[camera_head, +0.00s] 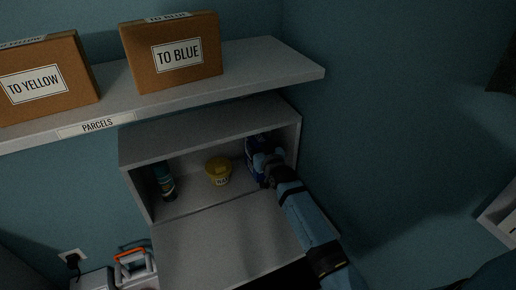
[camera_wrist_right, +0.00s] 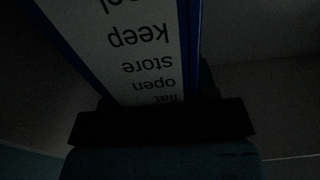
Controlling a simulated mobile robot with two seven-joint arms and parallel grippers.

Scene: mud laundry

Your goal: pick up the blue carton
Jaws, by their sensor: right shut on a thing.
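The blue carton (camera_head: 251,150) stands inside the open wall cabinet at its right end, partly hidden by my right gripper. My right gripper (camera_head: 266,165) reaches into the cabinet and is shut on the carton. In the right wrist view the carton (camera_wrist_right: 130,45) fills the upper middle, with a white printed panel and blue edges, close against the dark gripper (camera_wrist_right: 160,120). The fingertips themselves are hard to make out in the dark. My left gripper is not in view.
The cabinet (camera_head: 160,147) has its flap (camera_head: 220,240) folded down in front. A yellow tub (camera_head: 218,170) and a dark bottle (camera_head: 164,182) stand inside, left of the carton. Above, a shelf (camera_head: 270,68) bears two boxes, "TO YELLOW" (camera_head: 45,80) and "TO BLUE" (camera_head: 172,52).

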